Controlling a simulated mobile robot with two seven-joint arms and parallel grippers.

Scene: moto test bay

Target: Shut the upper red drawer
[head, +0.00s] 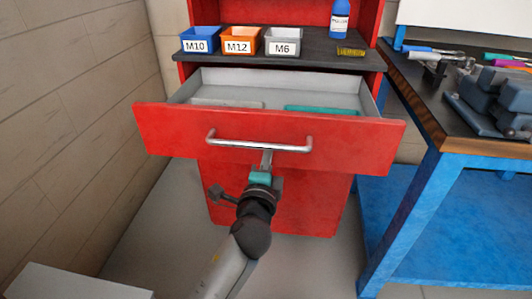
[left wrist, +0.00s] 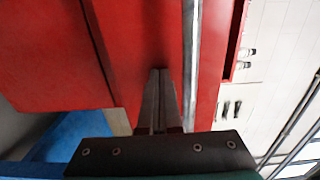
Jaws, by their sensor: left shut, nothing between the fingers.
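The upper red drawer (head: 175,135) stands pulled out of the red cabinet in the head view. Its grey inside shows, with a light flat item (head: 227,104) and a teal item (head: 320,110) in it. A silver bar handle (head: 259,143) crosses its front. My left gripper (head: 266,158) is shut and empty, with its fingertips at the drawer front, just under the middle of the handle. In the left wrist view the shut fingers (left wrist: 157,75) point at the red front (left wrist: 145,35) beside the handle bar (left wrist: 192,60). I cannot tell whether they touch. My right gripper is out of view.
On the dark cabinet top (head: 215,60) stand a blue M10 bin (head: 198,36), an orange M12 bin (head: 240,38), a grey M6 bin (head: 282,40) and a blue bottle (head: 339,20). A blue workbench (head: 405,215) stands close on the right, a wall on the left.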

